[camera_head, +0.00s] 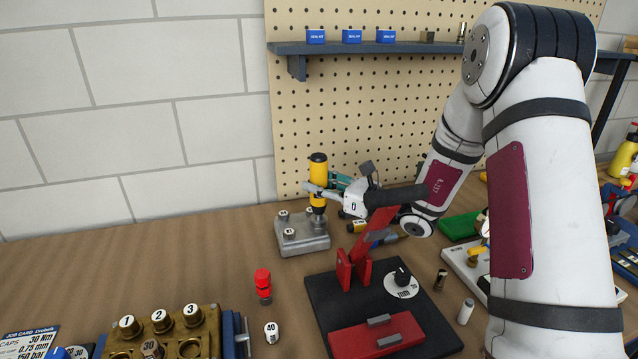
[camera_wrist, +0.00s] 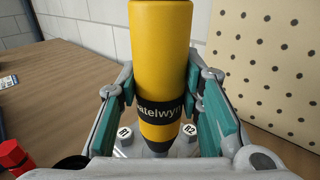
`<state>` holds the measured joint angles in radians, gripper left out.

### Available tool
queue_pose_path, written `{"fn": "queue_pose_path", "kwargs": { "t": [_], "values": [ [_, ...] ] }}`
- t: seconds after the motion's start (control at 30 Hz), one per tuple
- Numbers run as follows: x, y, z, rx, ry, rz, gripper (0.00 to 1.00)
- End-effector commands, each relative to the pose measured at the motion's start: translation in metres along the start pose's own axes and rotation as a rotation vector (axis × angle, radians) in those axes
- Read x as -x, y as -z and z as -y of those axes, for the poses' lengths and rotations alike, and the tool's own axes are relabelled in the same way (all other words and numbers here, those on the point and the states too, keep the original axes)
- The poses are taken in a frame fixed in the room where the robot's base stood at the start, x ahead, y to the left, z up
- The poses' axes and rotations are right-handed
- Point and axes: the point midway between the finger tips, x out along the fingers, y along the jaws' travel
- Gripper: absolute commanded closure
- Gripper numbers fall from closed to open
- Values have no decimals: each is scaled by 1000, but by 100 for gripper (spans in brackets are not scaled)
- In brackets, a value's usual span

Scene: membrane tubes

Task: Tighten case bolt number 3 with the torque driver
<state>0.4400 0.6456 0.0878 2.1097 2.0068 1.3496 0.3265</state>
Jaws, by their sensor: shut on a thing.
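The yellow torque driver (camera_head: 319,170) with black bands stands upright in my gripper (camera_head: 318,192). In the wrist view the driver (camera_wrist: 160,45) fills the middle, with my teal-padded fingers (camera_wrist: 163,112) shut on both sides of it. The driver's lower end is over the right part of a grey metal block (camera_head: 303,246) with several short labelled posts. Whether its tip touches a post or the block cannot be told. A brass block (camera_head: 171,344) at the front left bears caps marked 1 (camera_head: 128,327), 2 (camera_head: 160,320) and 3 (camera_head: 192,314).
A red lever press on a black base (camera_head: 328,306) stands in front of my gripper. A red-topped piece (camera_head: 263,285) and a small 40-marked piece (camera_head: 271,331) stand between the blocks. A pegboard (camera_head: 300,110) is behind.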

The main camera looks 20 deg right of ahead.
Motion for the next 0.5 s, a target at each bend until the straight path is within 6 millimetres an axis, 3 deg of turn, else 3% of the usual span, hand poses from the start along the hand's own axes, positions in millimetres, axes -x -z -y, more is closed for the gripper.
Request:
{"fn": "queue_pose_path", "kwargs": {
  "t": [0.5],
  "values": [
    [0,5,0,1,0,2,100]
  ]
}}
